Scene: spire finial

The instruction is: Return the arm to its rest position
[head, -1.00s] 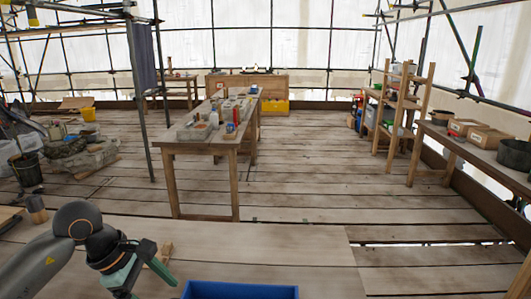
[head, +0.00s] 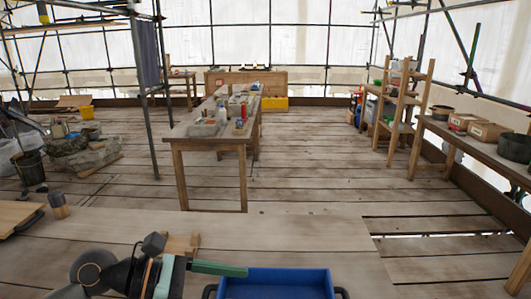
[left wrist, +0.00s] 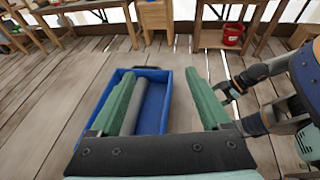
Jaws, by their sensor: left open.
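My left gripper (head: 222,269) is at the bottom of the head view, beside the upper left of a blue tray (head: 275,284). In the left wrist view, its two green fingers (left wrist: 163,80) are spread wide with nothing held between them. The blue tray (left wrist: 157,118) lies below and beyond the fingers. A grey cylinder (left wrist: 128,98) lies in it, partly hidden by the left finger. My other arm shows at the right of that view, with a small dark and green gripper end (left wrist: 230,92); its jaws are too small to judge.
A wooden workbench (head: 205,140) with tools stands ahead. A side table (head: 460,137) with boxes stands at the right, near wooden shelving (head: 405,115). A scaffold pole (head: 145,115) rises at the left. Planked floor between them is clear.

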